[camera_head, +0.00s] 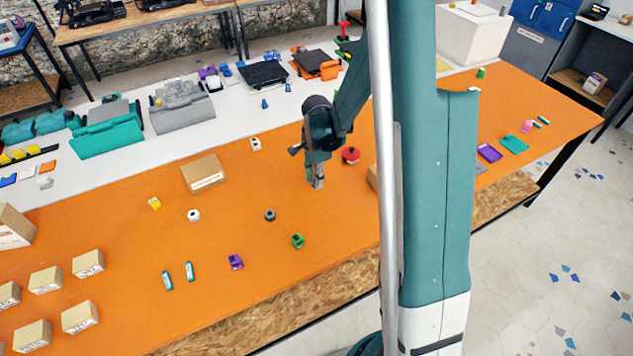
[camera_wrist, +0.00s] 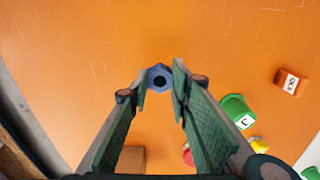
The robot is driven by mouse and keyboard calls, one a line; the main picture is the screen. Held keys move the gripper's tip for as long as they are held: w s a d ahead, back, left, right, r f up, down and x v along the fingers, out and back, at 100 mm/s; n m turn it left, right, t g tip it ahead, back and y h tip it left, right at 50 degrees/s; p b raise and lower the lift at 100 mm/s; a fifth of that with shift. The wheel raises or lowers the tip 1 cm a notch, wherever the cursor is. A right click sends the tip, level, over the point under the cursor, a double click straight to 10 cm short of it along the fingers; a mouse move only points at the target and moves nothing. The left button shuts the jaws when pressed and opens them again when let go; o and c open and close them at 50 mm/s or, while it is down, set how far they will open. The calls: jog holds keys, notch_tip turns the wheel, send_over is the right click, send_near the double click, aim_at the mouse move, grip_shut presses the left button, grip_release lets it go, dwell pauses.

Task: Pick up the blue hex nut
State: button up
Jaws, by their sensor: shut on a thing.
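The blue hex nut (camera_wrist: 160,77) shows in the wrist view between my fingertips. It is a small blue-grey ring with a dark hole. My gripper (camera_wrist: 158,82) is shut on it, one finger on each side. In the head view my gripper (camera_head: 317,183) points down over the orange table, left of the red round thing (camera_head: 351,155). The nut cannot be made out there. I cannot tell whether the nut touches the table or is clear of it.
On the orange table (camera_head: 340,230) lie a cardboard box (camera_head: 205,175), a dark grey nut (camera_head: 270,215), a white nut (camera_head: 194,215), a green part (camera_head: 298,241) and a purple part (camera_head: 236,262). Several small boxes stand at left. Table around my gripper is mostly bare.

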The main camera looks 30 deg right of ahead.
jog(key=shift+r+p, duration=0.4)
jog(key=shift+r, duration=3.5)
